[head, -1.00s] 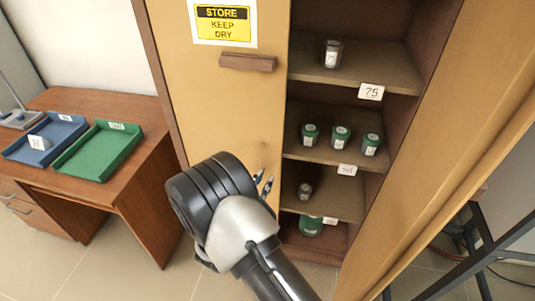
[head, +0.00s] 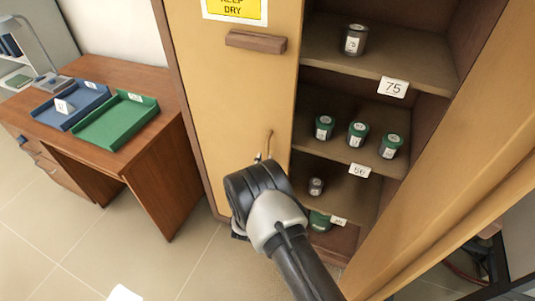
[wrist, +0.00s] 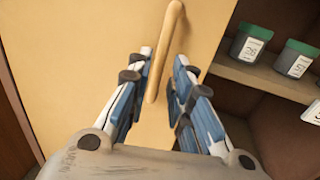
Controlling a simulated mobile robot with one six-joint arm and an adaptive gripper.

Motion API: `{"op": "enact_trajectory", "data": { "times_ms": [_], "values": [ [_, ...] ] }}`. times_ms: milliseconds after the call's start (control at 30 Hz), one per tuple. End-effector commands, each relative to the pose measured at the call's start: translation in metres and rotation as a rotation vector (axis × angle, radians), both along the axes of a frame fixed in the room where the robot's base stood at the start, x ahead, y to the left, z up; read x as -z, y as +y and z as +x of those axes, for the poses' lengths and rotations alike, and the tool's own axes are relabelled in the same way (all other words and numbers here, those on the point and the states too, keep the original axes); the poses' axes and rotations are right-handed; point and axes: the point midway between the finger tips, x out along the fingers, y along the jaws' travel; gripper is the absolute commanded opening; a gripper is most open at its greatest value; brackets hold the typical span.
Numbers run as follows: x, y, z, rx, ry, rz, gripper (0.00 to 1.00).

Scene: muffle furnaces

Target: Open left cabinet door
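The left cabinet door (head: 220,100) is a tan panel and looks closed. Its thin upright handle (head: 268,143) is near the door's right edge. My gripper (head: 262,158) is in front of the door at the handle's lower end, and its fingers are mostly hidden behind my wrist in the head view. In the wrist view, my gripper (wrist: 164,60) is open, with one finger on each side of the handle (wrist: 164,45). The handle runs between the fingers. I cannot tell whether either finger touches it.
The right door (head: 440,230) stands open at the right. Between the doors, shelves hold several jars, such as a dark jar (head: 353,40). A wooden desk (head: 155,165) with a blue tray (head: 60,115) and a green tray (head: 120,122) stands left.

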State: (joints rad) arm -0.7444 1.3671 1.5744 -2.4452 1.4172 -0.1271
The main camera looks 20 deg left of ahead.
Motion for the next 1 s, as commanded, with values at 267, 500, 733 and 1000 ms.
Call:
{"op": "enact_trajectory", "data": {
  "times_ms": [267,500,733,1000],
  "values": [
    [0.002,0.002,0.049,0.002,-0.001,0.001,0.20],
    [0.001,0.003,0.063,0.001,0.001,-0.001,0.20],
    [0.000,0.003,0.064,0.000,0.001,-0.001,0.20],
    [0.000,0.003,0.064,0.001,0.001,-0.001,0.03]
  ]
}}
